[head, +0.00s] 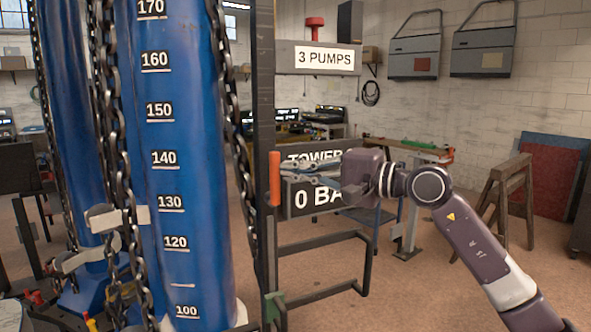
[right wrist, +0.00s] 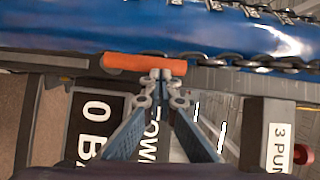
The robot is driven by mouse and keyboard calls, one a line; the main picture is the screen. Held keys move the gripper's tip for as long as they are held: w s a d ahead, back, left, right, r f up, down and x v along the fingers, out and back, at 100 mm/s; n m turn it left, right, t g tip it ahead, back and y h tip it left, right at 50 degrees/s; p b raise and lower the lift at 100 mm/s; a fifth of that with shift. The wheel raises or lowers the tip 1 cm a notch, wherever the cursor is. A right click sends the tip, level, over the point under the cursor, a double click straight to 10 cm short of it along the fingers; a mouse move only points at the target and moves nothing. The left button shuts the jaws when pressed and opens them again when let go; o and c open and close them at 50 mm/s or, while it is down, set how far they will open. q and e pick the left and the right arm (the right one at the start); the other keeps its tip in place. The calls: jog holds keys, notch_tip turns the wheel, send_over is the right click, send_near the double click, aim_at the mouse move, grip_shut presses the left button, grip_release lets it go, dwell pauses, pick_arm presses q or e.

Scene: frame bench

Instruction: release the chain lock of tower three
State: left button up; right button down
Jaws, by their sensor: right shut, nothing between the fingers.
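The orange handle (head: 275,178) stands upright on the dark post (head: 264,90) beside the large blue tower (head: 170,120). It also shows in the right wrist view (right wrist: 143,62), crossing just beyond the fingertips. My right gripper (head: 290,178) is shut and empty, its fingertips close to the handle's right side; I cannot tell whether they touch. In the right wrist view its fingertips (right wrist: 160,75) are together. Chains (head: 113,120) hang along the tower. The sign reading "TOWER" (head: 305,155) is partly hidden by my gripper, including any number. My left gripper is not in view.
A "3 PUMPS" sign (head: 324,58) with a red knob (head: 314,25) is above my right gripper. A second blue tower (head: 75,140) stands to the left. A green clamp (head: 273,306) sits low on the post. Open floor lies right of the frame, before a wooden trestle (head: 505,195).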

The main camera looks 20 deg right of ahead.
aim_at(274, 167)
jog(key=shift+s+a+r+n+h, duration=0.1)
jog(key=shift+a+r+n+h, duration=0.1)
jog(key=shift+a+n+h, duration=0.15)
jog(key=shift+s+a+r+n+g+h+p, duration=0.15)
jog(key=shift+a+r+n+g+h+p, duration=0.15)
jog(key=shift+a+n+g+h+p, duration=0.35)
jog(key=shift+s+a+n+h, duration=0.15)
jog(key=shift+a+n+h, duration=0.45)
jog(key=shift+a+n, duration=0.55)
jog(key=shift+s+a+f+n+g+h+b, duration=0.1)
jog(key=shift+a+f+n+h+b, duration=0.15)
jog(key=shift+a, duration=0.25)
jog(key=shift+w+a+f+n+g+h+b, duration=0.1)
jog(key=shift+a+f+b, duration=0.2)
jog(key=shift+a, duration=0.25)
jog(key=shift+s+a+f+n+g+h+b, duration=0.1)
jog(key=shift+a+f+n+h+b, duration=0.15)
jog(key=shift+a, duration=0.35)
